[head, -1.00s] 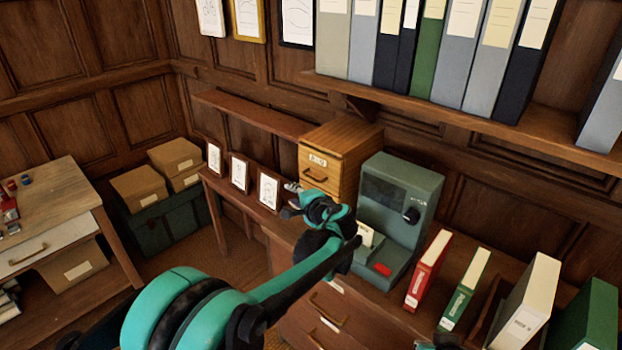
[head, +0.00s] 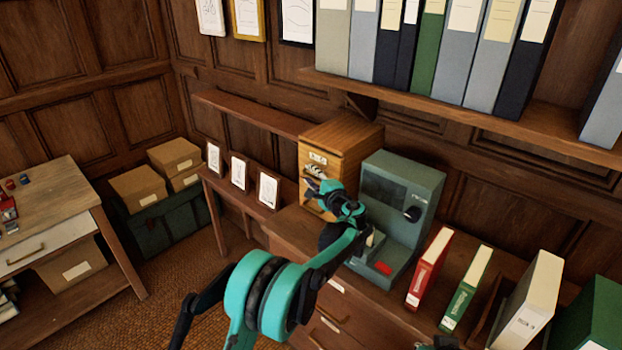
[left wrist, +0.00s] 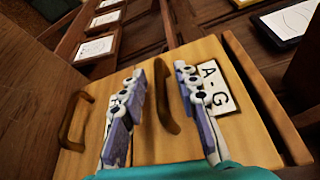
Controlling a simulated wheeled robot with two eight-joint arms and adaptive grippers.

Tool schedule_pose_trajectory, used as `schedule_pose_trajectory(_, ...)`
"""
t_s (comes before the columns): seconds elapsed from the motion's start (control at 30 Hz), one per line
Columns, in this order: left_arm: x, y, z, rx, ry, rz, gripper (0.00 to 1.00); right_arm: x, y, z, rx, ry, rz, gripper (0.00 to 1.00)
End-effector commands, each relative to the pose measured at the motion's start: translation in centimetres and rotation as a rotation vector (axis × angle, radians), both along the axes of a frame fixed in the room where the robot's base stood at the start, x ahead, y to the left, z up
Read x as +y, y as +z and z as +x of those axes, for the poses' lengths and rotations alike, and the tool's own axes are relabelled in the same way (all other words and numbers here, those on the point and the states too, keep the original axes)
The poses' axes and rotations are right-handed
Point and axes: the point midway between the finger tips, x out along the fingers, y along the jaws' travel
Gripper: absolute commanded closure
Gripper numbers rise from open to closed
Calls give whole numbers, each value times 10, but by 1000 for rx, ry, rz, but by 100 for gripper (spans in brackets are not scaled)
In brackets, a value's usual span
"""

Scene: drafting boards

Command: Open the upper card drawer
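The wooden card cabinet (head: 350,143) stands on the desk, with drawers in its front. In the left wrist view, the upper drawer front (left wrist: 245,135) carries an "A - G" label (left wrist: 212,88) and a dark curved handle (left wrist: 166,97). A second handle (left wrist: 75,120) lies farther left, on the lower drawer. Both drawers look closed. My left gripper (head: 314,186) is at the cabinet front. In the left wrist view its fingers (left wrist: 160,110) are apart, one on each side of the upper handle; I cannot tell whether they touch it. Only a dark sliver of my right arm shows at the bottom edge.
A grey-green machine (head: 403,205) stands close to the right of the cabinet. Small framed cards (head: 239,172) stand to its left. A red binder (head: 428,268) and a green binder (head: 465,288) stand farther right. A shelf of binders (head: 480,120) hangs above.

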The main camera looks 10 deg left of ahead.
Motion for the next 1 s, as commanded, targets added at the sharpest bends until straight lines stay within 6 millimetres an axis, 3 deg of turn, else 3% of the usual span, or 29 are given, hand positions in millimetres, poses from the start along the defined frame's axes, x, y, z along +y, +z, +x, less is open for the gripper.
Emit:
schedule_pose_trajectory(0.27,2,0,2,0,0,0,69,0,0,0,0,0,0,100)
schedule_pose_trajectory(0.4,2,0,2,0,0,0,100,0,0,0,0,0,0,100)
schedule_pose_trajectory(0.77,4,0,-1,0,1,-1,100,0,-1,0,0,0,0,100)
schedule_pose_trajectory(1.0,16,0,-19,1,2,-2,100,0,-2,0,0,0,0,100)
